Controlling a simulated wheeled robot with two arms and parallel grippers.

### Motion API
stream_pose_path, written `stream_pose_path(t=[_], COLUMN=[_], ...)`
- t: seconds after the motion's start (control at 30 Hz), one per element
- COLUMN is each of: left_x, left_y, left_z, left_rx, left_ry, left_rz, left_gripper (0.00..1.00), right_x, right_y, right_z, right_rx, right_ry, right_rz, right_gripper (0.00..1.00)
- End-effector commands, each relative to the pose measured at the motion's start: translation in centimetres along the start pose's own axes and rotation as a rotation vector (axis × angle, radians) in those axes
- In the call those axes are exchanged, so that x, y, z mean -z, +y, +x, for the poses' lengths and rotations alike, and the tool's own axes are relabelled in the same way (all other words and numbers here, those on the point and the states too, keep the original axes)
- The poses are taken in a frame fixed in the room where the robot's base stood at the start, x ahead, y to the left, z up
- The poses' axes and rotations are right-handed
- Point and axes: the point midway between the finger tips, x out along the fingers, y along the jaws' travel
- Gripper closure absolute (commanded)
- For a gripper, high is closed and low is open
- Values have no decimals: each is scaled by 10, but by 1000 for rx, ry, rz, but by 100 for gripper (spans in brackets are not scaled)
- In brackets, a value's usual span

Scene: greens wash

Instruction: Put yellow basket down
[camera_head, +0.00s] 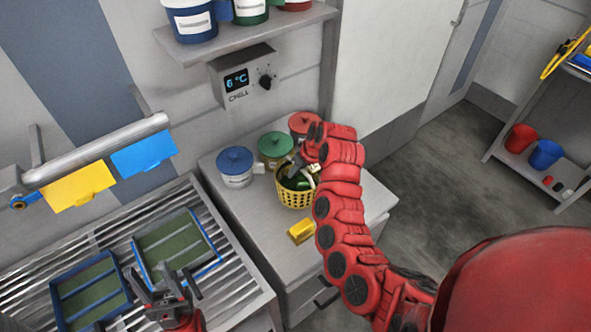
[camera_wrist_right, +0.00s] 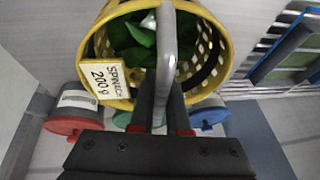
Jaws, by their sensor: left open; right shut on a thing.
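The yellow basket (camera_head: 294,195) is a perforated round basket with green leaves in it, over the grey counter in the head view. I cannot tell whether its base touches the counter. In the right wrist view the basket (camera_wrist_right: 108,38) carries a label reading "SPINACH 200 g" (camera_wrist_right: 104,77). My right gripper (camera_wrist_right: 162,105) is shut on the basket's grey handle (camera_wrist_right: 166,50). In the head view the red arm partly hides this grip. My left gripper (camera_head: 170,287) is open and empty at the lower left, near the trays.
Blue (camera_head: 235,167), green (camera_head: 275,148) and red-lidded (camera_head: 303,124) tubs stand along the back of the counter (camera_head: 262,222). A yellow block (camera_head: 301,231) lies in front of the basket. Two green-bottomed trays (camera_head: 176,246) sit on the ribbed rack at left.

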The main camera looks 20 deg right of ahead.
Motion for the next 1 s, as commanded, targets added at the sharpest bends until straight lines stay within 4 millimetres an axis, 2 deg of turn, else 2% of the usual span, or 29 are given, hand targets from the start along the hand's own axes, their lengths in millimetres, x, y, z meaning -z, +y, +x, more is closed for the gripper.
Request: stream_pose_path(t=[0.17, 0.2, 0.33, 0.67, 0.77, 0.93, 1.0], left_x=[-1, 0, 0, 0, -1, -2, 0], left_y=[0, 0, 0, 0, 0, 1, 0], left_z=[-4, -3, -2, 1, -4, -14, 1], left_rx=[0, 0, 0, 0, 0, 0, 0], left_ry=[0, 0, 0, 0, 0, 0, -1], left_rz=[0, 0, 0, 0, 0, 0, 0], left_gripper=[50, 50, 50, 50, 50, 50, 50], right_x=[-1, -1, -1, 0, 1, 1, 4], right_y=[1, 1, 1, 0, 1, 1, -1], right_z=[4, 2, 2, -1, -5, -27, -54], right_rx=[-1, -1, -1, 0, -3, -5, -1], right_ry=[1, 1, 1, 0, 5, 7, 5], right_rz=[0, 0, 0, 0, 0, 1, 2], right_gripper=[100, 79, 56, 56, 56, 56, 56])
